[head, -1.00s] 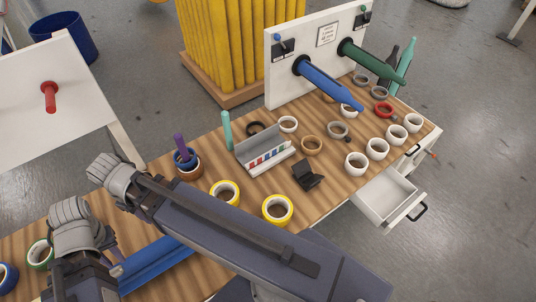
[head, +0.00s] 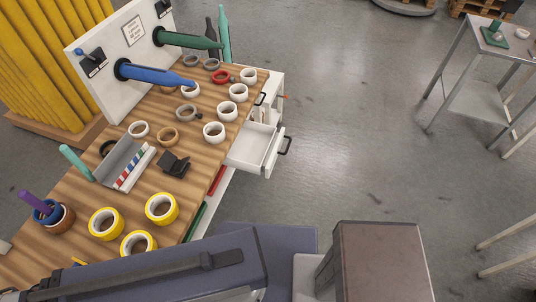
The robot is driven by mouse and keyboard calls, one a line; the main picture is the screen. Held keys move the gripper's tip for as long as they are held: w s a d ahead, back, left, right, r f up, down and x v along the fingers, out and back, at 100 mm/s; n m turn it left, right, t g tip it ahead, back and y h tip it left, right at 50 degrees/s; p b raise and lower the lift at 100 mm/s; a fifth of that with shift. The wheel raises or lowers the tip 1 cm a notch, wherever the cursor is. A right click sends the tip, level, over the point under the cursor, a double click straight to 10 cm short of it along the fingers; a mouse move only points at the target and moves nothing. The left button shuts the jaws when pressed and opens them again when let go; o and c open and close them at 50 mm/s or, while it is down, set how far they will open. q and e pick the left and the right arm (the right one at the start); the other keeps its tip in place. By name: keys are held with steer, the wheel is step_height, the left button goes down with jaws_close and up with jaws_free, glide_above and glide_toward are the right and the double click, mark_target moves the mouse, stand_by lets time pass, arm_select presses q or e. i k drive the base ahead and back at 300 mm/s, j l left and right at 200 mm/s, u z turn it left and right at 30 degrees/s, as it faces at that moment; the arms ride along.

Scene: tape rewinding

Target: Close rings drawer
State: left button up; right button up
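The rings drawer appears to be the white drawer (head: 248,152) at the right end of the wooden workbench, in the head view. It is pulled out toward the right and its inside looks empty. Its dark handle (head: 285,145) is on the front face. A second dark handle (head: 261,99) shows on the white cabinet above and behind it. One of my arms crosses the bottom of the view, well in front of the drawer. Neither gripper shows in the head view.
The wooden bench top (head: 205,161) holds several white rolls, yellow tape rolls (head: 161,208), a grey tray (head: 123,163) and a black holder (head: 174,164). A white panel (head: 107,71) carries blue and green spindles. Open grey floor (head: 370,150) lies right of the drawer. A metal table (head: 470,90) stands far right.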

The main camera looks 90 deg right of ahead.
mark_target(256, 147)
steer(key=k+z, duration=0.1)
steer(key=z, duration=2.9)
